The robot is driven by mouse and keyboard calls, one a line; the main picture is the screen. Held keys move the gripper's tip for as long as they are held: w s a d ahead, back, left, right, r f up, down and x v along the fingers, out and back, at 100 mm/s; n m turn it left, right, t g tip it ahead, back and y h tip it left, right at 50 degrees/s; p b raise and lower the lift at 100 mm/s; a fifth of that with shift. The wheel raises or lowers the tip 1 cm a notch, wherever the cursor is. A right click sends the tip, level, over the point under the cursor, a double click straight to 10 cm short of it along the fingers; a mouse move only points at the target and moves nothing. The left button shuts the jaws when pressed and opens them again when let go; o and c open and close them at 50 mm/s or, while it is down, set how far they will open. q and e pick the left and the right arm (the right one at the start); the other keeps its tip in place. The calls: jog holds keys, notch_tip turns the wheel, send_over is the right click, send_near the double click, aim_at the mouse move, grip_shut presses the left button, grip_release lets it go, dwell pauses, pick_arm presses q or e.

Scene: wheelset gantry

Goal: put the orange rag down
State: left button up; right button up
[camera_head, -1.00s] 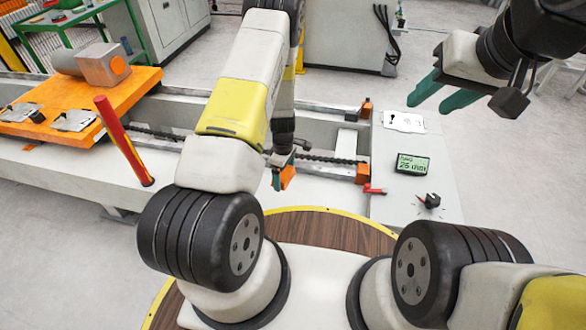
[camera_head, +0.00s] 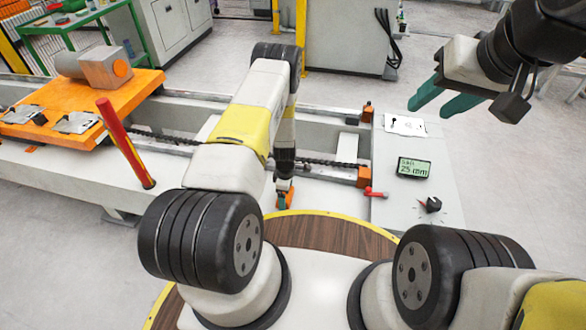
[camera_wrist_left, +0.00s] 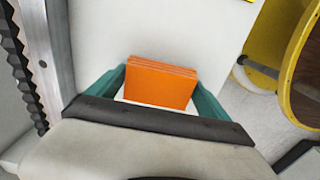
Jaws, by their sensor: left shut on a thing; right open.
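The orange rag (camera_wrist_left: 160,84) looks like a folded block in the left wrist view, between the two teal fingers of my left gripper (camera_wrist_left: 165,88). My left gripper (camera_head: 284,203) is shut on it. In the head view a small orange part of the rag (camera_head: 285,195) shows below the wrist, close to the pale bench surface near the round wooden platform. I cannot tell whether the rag touches the surface. My right gripper (camera_head: 447,97) is open and empty, raised above the floor at the upper right.
An orange plate (camera_head: 140,88) carries a grey block with metal parts at the left. A red and yellow post (camera_head: 125,143) stands in front of it. A display (camera_head: 413,168), a red lever (camera_head: 376,193) and a dark knob (camera_head: 431,204) sit on the bench's right end. A toothed rack (camera_wrist_left: 24,75) runs beside my left gripper.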

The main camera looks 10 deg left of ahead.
pick_arm(q)
jog(key=shift+f, duration=0.25)
jog(key=o, duration=1.2)
jog(key=shift+s+f, duration=0.1)
jog(key=shift+f, duration=0.1)
jog(key=shift+r, duration=0.1)
notch_tip(320, 180, up, 45)
jog(key=s+d+m+t+h, duration=0.2)
jog(key=d+m+t, duration=0.1)
jog(key=m, duration=0.5)
jog(key=s+r+m+t, duration=0.1)
jog(key=s+r+m, duration=0.2)
jog(key=s+r, duration=0.3)
jog(key=s+r+m+t, duration=0.1)
jog(key=s+r+m, duration=0.2)
jog(key=s+r, duration=0.3)
jog(key=s+r+m+t, duration=0.1)
jog(key=s+r+m, duration=0.3)
jog(key=s, duration=0.6)
jog(key=shift+a+r, duration=0.2)
jog(key=shift+r, duration=0.3)
jog(key=shift+a+r, duration=0.2)
jog(key=shift+r, duration=0.25)
